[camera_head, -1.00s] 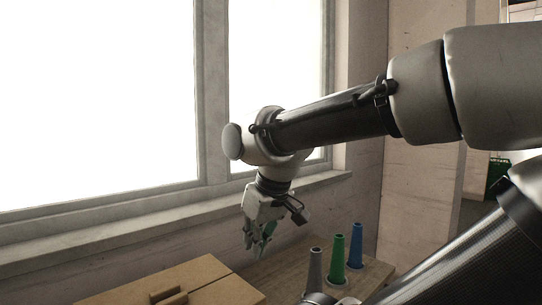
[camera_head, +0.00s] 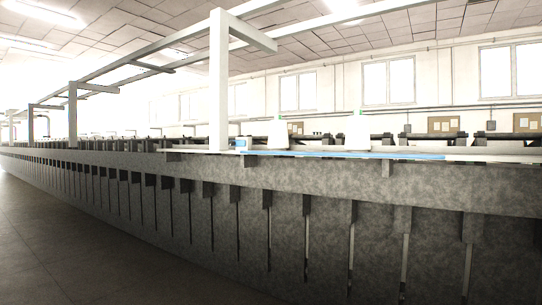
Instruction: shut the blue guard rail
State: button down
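A long, thin blue strip (camera_head: 400,156), which looks like the blue guard rail, runs along the top edge of the grey machine (camera_head: 330,185) at centre right. It looks level along a pale ledge; I cannot tell whether it is open or shut. Two white cones (camera_head: 278,133) (camera_head: 358,132) stand just behind it. My arm and gripper are not in this view.
A small blue box (camera_head: 241,144) sits on the ledge left of the cones. A white post (camera_head: 218,80) rises there to an overhead frame. Dark slotted uprights line the machine's front. Bare floor (camera_head: 60,240) lies at the lower left.

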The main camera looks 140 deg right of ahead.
aim_at(414, 156)
jog(key=z, duration=4.6)
jog(key=l+z, duration=0.15)
jog(key=z, duration=0.25)
jog(key=l+z, duration=0.15)
jog(key=z, duration=0.25)
